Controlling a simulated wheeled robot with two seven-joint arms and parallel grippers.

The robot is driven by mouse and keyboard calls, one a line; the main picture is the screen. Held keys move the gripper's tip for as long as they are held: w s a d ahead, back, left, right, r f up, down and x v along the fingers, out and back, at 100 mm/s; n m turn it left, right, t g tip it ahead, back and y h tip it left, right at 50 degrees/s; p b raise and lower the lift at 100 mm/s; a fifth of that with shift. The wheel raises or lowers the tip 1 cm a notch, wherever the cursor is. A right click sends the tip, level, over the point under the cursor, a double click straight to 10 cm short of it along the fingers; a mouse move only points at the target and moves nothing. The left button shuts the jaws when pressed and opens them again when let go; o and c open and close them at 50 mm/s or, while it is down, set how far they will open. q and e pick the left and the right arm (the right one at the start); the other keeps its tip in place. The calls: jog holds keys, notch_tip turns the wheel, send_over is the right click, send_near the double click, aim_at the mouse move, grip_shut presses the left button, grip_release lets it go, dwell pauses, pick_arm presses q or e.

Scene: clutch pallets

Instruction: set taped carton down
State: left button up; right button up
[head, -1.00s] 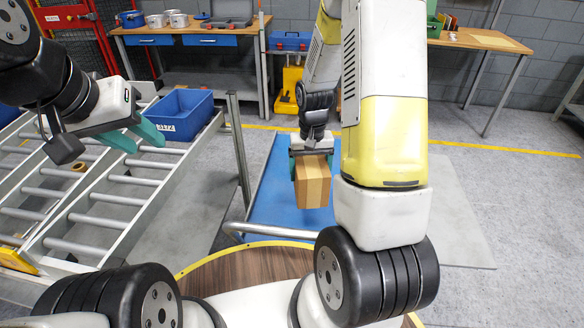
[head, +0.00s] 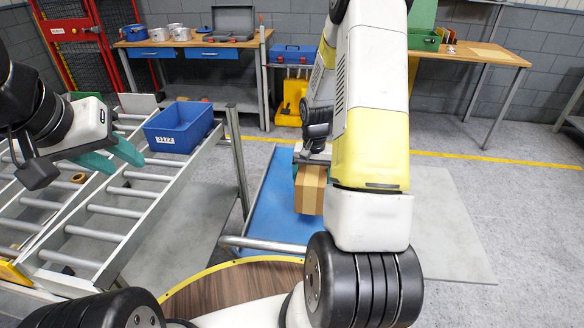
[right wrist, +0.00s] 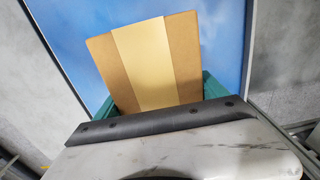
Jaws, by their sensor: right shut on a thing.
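The taped carton (head: 310,190) is a brown box with a paler tape strip. In the head view it is at the centre, over the blue platform (head: 275,205). My right gripper (head: 311,166) is shut on the carton, its green fingers on either side; the white arm hides part of it. In the right wrist view the carton (right wrist: 148,62) is between the green fingers, with the blue surface behind it. I cannot tell whether the carton touches that surface. My left gripper (head: 112,160) is at the left, its green fingers apart and empty, above the roller conveyor.
A roller conveyor (head: 135,190) runs along the left, with a blue bin (head: 180,127) and a tape roll (head: 79,178) on it. A metal rail (head: 262,245) crosses the platform's near end. Workbenches stand at the back.

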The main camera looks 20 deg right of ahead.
jog(key=w, duration=0.3)
jog(key=shift+w+a+f, duration=0.15)
jog(key=shift+w+a, duration=0.1)
jog(key=shift+a, duration=0.1)
jog(key=shift+w+f, duration=0.1)
jog(key=shift+f, duration=1.65)
jog(key=shift+f, duration=0.1)
jog(key=o, duration=1.9)
jog(key=shift+o, duration=0.2)
